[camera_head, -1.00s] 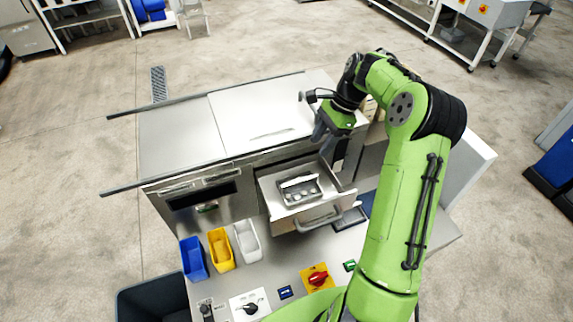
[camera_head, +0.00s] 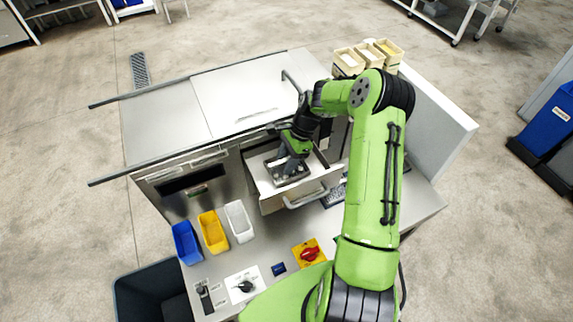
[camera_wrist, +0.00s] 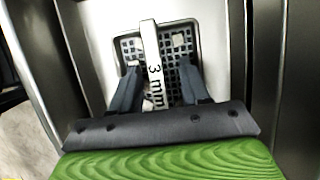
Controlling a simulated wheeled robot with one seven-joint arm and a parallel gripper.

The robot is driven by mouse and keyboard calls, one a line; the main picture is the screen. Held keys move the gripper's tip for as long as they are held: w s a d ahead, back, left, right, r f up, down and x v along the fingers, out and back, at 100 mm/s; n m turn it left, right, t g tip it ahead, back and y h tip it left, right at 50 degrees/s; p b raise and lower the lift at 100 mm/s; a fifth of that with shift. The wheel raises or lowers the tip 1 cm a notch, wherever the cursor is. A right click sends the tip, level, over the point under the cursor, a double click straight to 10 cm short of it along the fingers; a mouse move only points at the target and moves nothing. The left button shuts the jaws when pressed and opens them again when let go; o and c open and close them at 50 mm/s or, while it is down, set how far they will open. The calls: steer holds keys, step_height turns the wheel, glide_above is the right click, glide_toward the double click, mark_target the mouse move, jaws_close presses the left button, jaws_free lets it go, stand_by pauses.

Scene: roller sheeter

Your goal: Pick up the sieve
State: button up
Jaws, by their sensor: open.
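The sieve (camera_wrist: 184,58) is a dark square mesh tray with a light bar labelled "3 mm" across its middle and a few pale pieces on the mesh. It lies inside the open drawer (camera_head: 311,187), and it also shows in the head view (camera_head: 291,178), partly covered by my gripper. My gripper (camera_wrist: 160,78) is open, its two dark fingers pointing down over the sieve, one on each side of the labelled bar. I cannot tell whether the fingers touch the bar.
The drawer walls stand close on both sides of the gripper. Blue (camera_head: 187,243), yellow (camera_head: 213,231) and white (camera_head: 239,221) bins sit left of the drawer. Several beige containers (camera_head: 369,54) stand at the back right. The steel worktop (camera_head: 240,95) behind is mostly clear.

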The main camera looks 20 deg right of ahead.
steer(key=shift+s, duration=0.1)
steer(key=shift+f, duration=0.2)
stand_by(0.4)
jaws_close()
